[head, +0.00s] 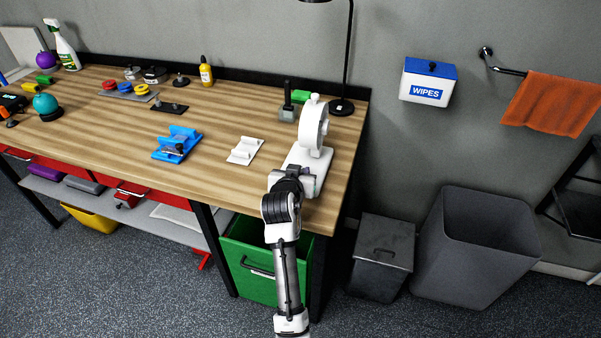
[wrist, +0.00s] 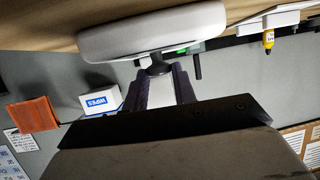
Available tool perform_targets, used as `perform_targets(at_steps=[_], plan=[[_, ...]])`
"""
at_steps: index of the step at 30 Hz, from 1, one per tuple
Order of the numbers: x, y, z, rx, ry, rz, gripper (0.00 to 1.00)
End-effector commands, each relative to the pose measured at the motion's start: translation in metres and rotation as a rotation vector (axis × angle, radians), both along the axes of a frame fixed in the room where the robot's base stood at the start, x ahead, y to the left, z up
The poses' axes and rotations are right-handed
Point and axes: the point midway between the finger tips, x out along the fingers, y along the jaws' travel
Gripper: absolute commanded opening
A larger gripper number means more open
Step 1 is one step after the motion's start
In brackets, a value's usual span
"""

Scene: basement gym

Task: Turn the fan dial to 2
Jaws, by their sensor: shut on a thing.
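The white fan (head: 313,125) stands at the right front end of the wooden bench, its round head above a pale base (head: 322,161). My gripper (head: 309,184) is low at the front of the base, and my wrist hides part of it in the head view. In the wrist view a white rounded part of the fan (wrist: 150,33) fills the top. The dark fan dial (wrist: 157,67) sticks out from it. My gripper (wrist: 159,76) has its two fingers on either side of the dial and is shut on it. I cannot read any number on the dial.
A white holder (head: 245,151) and a blue fixture (head: 177,143) lie left of the fan. A black lamp (head: 341,105) and a dark block with an upright handle (head: 287,112) stand behind it. A green bin (head: 262,288) is under the bench; grey bins (head: 470,250) stand right.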

Motion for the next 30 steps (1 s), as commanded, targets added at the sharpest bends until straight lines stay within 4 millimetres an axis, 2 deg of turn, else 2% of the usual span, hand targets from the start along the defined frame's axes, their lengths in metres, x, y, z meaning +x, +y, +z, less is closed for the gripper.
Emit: perform_targets(at_steps=[18, 30], plan=[[0.0067, 0.0127, -0.0041, 0.002, 0.0, -0.575, 0.04], [0.0099, 0.0144, -0.0029, 0.001, 0.003, -0.822, 0.04]])
